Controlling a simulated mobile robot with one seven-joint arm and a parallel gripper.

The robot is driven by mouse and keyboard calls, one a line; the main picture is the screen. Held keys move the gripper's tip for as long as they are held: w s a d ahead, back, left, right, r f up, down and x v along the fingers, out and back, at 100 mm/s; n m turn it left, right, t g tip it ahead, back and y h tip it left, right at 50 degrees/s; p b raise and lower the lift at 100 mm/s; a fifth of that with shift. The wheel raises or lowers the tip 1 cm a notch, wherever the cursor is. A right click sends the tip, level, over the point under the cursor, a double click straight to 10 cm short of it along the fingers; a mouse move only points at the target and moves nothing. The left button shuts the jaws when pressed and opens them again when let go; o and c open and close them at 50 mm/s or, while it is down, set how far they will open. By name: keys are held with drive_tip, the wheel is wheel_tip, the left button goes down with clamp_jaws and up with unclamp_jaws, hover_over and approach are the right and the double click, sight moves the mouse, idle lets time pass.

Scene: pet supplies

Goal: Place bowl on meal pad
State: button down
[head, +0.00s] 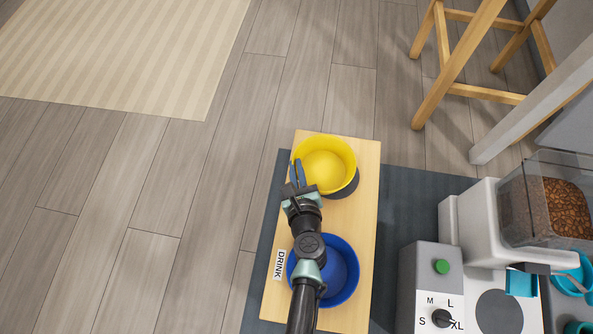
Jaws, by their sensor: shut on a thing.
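My gripper (298,178) is shut on the left rim of this bowl. The bowl looks upright; I cannot tell whether it touches the board or hangs just above it. A blue bowl (344,278) stands on the near part of the board, beside a white label (279,264) reading DRINK. My arm partly covers the blue bowl. No label reading MEAL shows, so I cannot tell for sure which surface is the meal pad.
The board lies on a dark grey mat (410,200). At the right stand a grey dispenser (425,265) with a green button and dial, and a clear bin of kibble (565,205). A wooden stool (455,70) is at the upper right.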

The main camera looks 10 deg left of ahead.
drive_tip(key=shift+f, duration=0.3)
drive_tip(key=c, duration=1)
unclamp_jaws()
drive_tip(key=shift+r, duration=0.15)
